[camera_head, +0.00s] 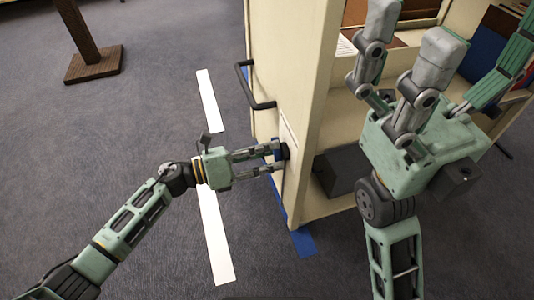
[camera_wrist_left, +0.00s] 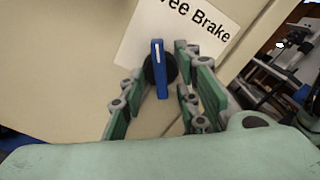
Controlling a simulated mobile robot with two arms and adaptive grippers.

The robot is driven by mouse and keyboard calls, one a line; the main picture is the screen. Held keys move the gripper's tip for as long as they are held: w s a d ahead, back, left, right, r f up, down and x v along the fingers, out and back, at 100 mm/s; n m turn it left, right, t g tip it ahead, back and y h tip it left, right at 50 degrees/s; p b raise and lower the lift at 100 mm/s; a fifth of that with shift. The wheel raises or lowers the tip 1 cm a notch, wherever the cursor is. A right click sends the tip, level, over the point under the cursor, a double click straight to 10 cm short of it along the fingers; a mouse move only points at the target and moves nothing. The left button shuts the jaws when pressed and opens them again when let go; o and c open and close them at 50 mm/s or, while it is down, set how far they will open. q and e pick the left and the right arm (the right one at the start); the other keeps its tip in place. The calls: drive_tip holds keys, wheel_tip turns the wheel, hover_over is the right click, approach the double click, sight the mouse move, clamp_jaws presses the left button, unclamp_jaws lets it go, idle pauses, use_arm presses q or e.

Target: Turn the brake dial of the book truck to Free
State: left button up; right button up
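The book truck (camera_head: 297,60) is a cream cabinet with open shelves on its right. Its dial (camera_wrist_left: 159,70), a blue bar on a black round base, sits on the side panel beside a white label (camera_wrist_left: 185,35) reading "...ee Brake". The bar's white-marked end points up in the left wrist view, towards the label's "ee" side. My left gripper (camera_head: 278,158) is at the panel; its fingers (camera_wrist_left: 158,95) stand on either side of the dial with visible gaps, so it is open. My right gripper (camera_head: 413,30) is raised in front of the shelves, fingers apart and empty.
A black handle (camera_head: 252,90) sticks out of the truck's side above the dial. White strips (camera_head: 213,235) and blue tape (camera_head: 303,243) mark the carpet. A dark box (camera_head: 337,172) is on the low shelf.

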use_arm(q)
drive_tip(key=v, duration=1.2)
idle(0.4)
